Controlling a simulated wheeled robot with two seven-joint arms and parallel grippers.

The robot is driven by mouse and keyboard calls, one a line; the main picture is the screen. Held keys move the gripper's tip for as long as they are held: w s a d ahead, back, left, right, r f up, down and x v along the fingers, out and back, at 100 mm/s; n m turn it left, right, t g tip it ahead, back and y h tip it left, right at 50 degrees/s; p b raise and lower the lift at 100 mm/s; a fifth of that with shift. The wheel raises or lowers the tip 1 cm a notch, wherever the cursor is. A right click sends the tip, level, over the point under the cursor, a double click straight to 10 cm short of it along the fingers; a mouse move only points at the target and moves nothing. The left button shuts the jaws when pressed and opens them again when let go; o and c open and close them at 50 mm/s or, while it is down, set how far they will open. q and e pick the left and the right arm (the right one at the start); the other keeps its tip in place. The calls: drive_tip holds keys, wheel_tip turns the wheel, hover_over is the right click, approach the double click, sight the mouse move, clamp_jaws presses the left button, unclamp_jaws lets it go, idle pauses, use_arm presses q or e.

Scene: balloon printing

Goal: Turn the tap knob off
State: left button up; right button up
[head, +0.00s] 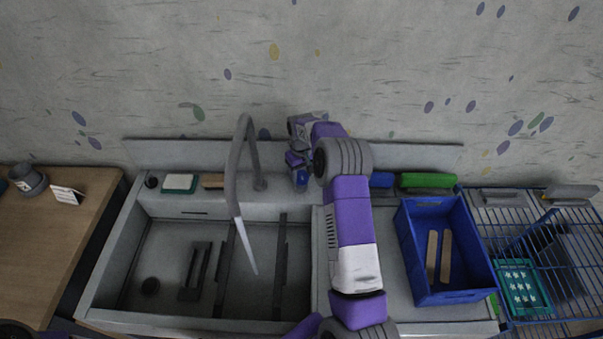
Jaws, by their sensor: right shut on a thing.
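The grey tap (241,150) arches up from the back ledge of the sink, and a pale stream of water (247,248) runs from its spout into the basin. My right gripper (299,174) is at the back ledge, just right of the tap's base, pointing down. It is shut on the tap knob, which is mostly hidden behind the fingers and wrist. My right arm crosses the counter right of the basin. My left gripper is not in view.
The sink basin (150,255) holds dark racks. A blue crate (413,253) with wooden pieces stands on the right counter. A green item (428,181) and a sponge (180,182) lie on the back ledge. A wire rack (560,290) is far right. The wall is close behind.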

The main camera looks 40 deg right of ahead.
sight(301, 175)
drive_tip(key=shift+m, duration=1.5)
drive_tip(key=o, duration=1)
drive_tip(key=shift+o, duration=0.2)
wheel_tip(301, 175, up, 8)
drive_tip(key=shift+f, duration=0.15)
drive_tip(key=shift+f, duration=0.1)
